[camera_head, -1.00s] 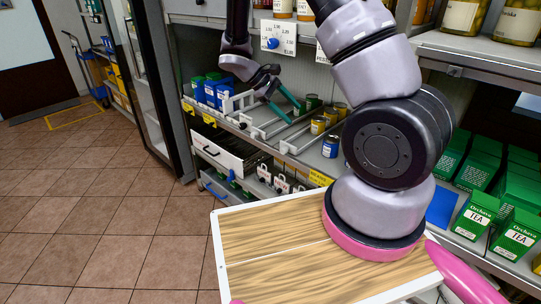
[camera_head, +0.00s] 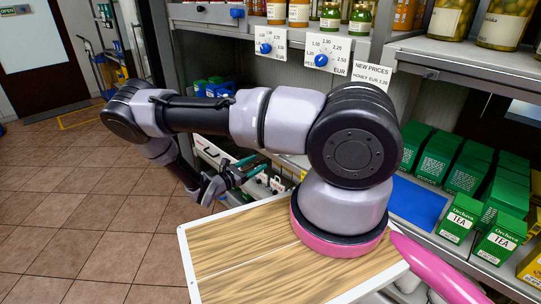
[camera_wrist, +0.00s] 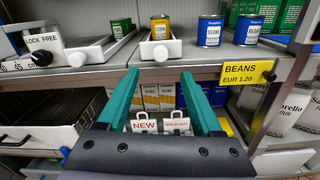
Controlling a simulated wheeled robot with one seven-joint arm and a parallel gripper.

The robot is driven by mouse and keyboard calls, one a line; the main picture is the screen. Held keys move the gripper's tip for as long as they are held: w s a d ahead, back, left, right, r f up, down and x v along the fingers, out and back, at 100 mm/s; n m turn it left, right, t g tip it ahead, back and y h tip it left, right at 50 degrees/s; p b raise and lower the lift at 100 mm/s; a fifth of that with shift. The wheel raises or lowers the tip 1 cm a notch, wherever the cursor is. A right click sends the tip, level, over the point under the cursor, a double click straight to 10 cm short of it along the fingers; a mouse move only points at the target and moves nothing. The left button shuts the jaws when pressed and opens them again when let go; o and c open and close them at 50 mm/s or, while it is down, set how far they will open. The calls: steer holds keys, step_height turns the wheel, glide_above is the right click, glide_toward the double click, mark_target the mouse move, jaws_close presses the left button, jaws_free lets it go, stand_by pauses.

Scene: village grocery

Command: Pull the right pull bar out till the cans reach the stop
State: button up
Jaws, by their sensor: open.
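In the head view my gripper (camera_head: 240,172) hangs in front of the shelf, and my arm hides both bars.
Blue bean cans (camera_wrist: 210,31) stand on the shelf right of the right bar. A yellow price tag (camera_wrist: 248,72) hangs on the shelf edge. A black knob (camera_wrist: 42,57) marked lock/free is at left. A white-fronted drawer (camera_wrist: 45,135) sits below.

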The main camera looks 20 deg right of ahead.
steer(key=x, duration=1)
jaws_close()
stand_by(1.2)
